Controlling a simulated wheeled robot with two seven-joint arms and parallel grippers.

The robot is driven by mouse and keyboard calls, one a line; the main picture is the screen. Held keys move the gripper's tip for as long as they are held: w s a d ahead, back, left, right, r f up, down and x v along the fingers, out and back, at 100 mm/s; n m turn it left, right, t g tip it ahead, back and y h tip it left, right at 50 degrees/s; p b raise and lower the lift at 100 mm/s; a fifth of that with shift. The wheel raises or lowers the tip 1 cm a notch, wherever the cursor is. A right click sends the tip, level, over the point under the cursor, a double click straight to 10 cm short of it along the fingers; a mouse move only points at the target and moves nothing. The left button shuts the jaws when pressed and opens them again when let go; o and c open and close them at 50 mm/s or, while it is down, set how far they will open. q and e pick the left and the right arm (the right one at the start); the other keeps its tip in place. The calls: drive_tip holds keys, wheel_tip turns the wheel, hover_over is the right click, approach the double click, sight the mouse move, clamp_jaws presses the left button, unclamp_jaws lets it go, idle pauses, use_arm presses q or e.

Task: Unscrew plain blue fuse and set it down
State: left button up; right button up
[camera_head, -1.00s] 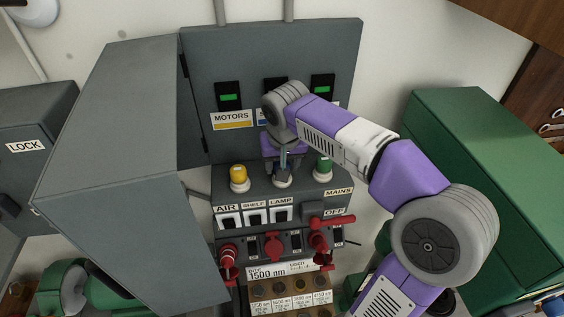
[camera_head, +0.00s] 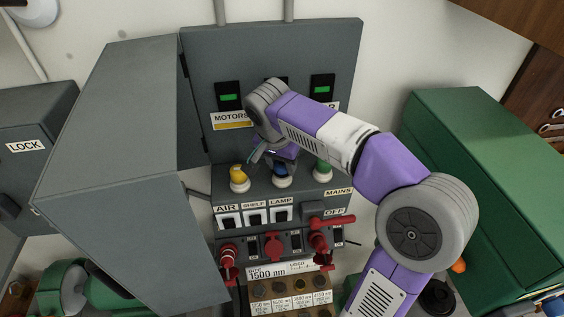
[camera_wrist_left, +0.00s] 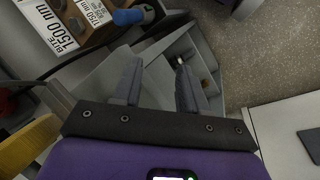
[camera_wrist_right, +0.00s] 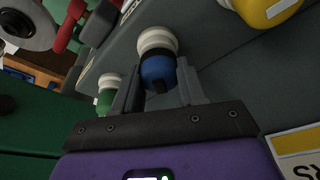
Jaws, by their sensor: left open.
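The blue fuse (camera_head: 282,173) sits in its white ring on the grey panel, between the yellow fuse (camera_head: 238,175) and the green fuse (camera_head: 323,172). My right gripper (camera_wrist_right: 160,68) reaches it from above. In the right wrist view the blue fuse (camera_wrist_right: 157,70), with a dark end, shows between my two spread fingers; I see no clear grip, and contact cannot be told. My left gripper (camera_wrist_left: 155,75) is open and empty, above a grey compartment tray (camera_wrist_left: 207,67); it is not seen in the head view.
The open grey cabinet door (camera_head: 115,130) stands at left, a green box (camera_head: 490,180) at right. The tray holds a small metal-ended piece (camera_wrist_left: 205,83). A blue-ended object (camera_wrist_left: 127,17) is near the tray.

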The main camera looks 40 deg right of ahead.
drive_tip(key=n+t, duration=0.1)
drive_tip(key=n, duration=0.4)
drive_tip(key=shift+n+y, duration=0.4)
drive_tip(key=n, duration=0.3)
drive_tip(key=n+y, duration=0.1)
drive_tip(key=n, duration=0.2)
drive_tip(key=shift+t+y, duration=0.3)
drive_tip(key=shift+t, duration=0.1)
drive_tip(key=o, duration=0.6)
drive_tip(key=shift+c, duration=0.2)
drive_tip(key=m+h, duration=0.1)
drive_tip(key=m, duration=0.5)
drive_tip(key=shift+g, duration=0.4)
drive_tip(key=m, duration=0.3)
drive_tip(key=m+g+h, duration=0.1)
drive_tip(key=m, duration=0.1)
drive_tip(key=shift+m+h, duration=0.3)
drive_tip(key=shift+m, duration=0.1)
